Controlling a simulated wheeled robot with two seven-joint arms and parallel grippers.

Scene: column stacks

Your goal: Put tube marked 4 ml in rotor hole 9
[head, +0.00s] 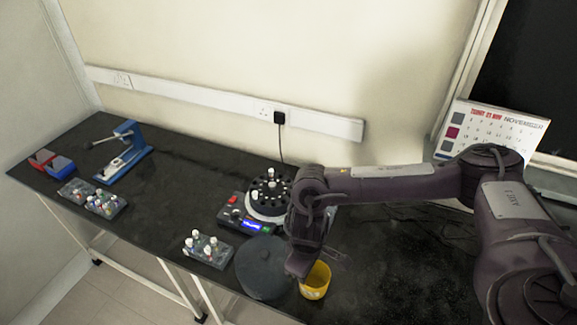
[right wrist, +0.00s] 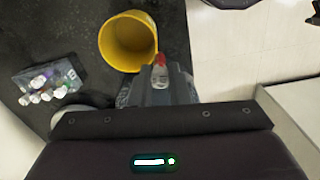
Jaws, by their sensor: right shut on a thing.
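My right gripper (right wrist: 160,85) is shut on a small tube (right wrist: 160,74) with a red end; its marking cannot be read. In the head view my right gripper (head: 298,272) is low, just left of the yellow cup (head: 315,284), and the tube cannot be made out there. The rotor (head: 268,194) is a black disc with holes in the centrifuge (head: 240,222), which has a lit blue display. A pale-topped piece stands up at the rotor's middle. The hole numbers are too small to read, and my right arm covers the rotor's right side. My left gripper is out of view.
A rack of several capped tubes (head: 208,251) stands left of a dark round lid (head: 262,266). Further left are another tube rack (head: 105,203), a blue press-like device (head: 124,158) and red and blue boxes (head: 50,163). The bench between is clear.

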